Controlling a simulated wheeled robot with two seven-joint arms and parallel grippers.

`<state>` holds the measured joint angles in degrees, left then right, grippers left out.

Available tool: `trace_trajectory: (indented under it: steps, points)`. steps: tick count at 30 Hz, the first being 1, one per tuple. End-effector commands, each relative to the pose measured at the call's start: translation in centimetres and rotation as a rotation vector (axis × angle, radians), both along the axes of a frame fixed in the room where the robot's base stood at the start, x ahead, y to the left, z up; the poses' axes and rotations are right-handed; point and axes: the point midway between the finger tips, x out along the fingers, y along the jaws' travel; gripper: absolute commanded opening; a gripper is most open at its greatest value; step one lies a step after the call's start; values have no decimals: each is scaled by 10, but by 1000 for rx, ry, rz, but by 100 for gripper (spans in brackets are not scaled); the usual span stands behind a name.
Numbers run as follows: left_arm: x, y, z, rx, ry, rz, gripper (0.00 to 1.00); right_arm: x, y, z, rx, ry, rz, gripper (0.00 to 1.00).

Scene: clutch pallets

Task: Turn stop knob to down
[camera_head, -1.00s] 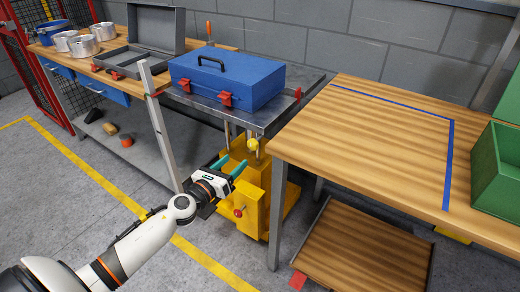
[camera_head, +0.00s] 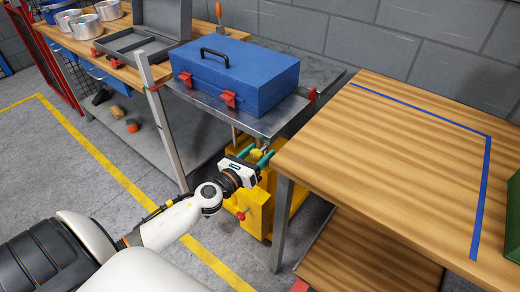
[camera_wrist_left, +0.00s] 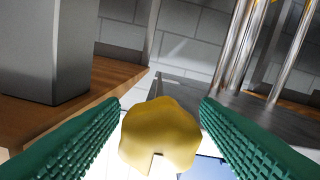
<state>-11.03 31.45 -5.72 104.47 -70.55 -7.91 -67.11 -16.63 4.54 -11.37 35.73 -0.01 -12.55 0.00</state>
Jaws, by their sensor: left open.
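A yellow lobed knob (camera_head: 257,154) sits at the top of the yellow lift unit (camera_head: 258,210), under the edge of the metal lift table. In the left wrist view the knob (camera_wrist_left: 160,132) lies between the two green ridged fingers, with a small notch at its lower edge. My left gripper (camera_head: 256,157) is open, its fingers on either side of the knob. Gaps seem to show between the fingers and the knob, and contact cannot be told. A red-tipped lever (camera_head: 241,215) is lower on the yellow unit. My right gripper is not in view.
A blue toolbox (camera_head: 240,75) stands on the metal lift table (camera_head: 268,122). A wooden workbench (camera_head: 400,160) is close on the right, its metal leg (camera_head: 282,220) beside the yellow unit. A slanted grey post (camera_head: 163,120) stands left of my gripper. Floor is open at left.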

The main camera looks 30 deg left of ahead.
Motion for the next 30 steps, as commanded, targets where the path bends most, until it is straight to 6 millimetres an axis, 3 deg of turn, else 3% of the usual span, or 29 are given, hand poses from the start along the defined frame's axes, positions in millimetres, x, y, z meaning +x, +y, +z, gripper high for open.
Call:
trace_trajectory:
  steps: [2, 6, 11, 20, 30]
  points:
    - [0, 0, 0, 0, 0, 0, 57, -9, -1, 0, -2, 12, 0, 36]
    - [0, 0, 0, 0, 0, 0, 35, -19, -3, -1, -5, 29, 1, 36]
    - [0, 0, 0, 0, 0, 0, 12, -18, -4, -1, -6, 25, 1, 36]
    - [0, 0, 0, -40, 2, 0, 12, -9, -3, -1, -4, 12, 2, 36]
    - [0, 0, 1, -263, 19, 2, 12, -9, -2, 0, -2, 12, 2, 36]
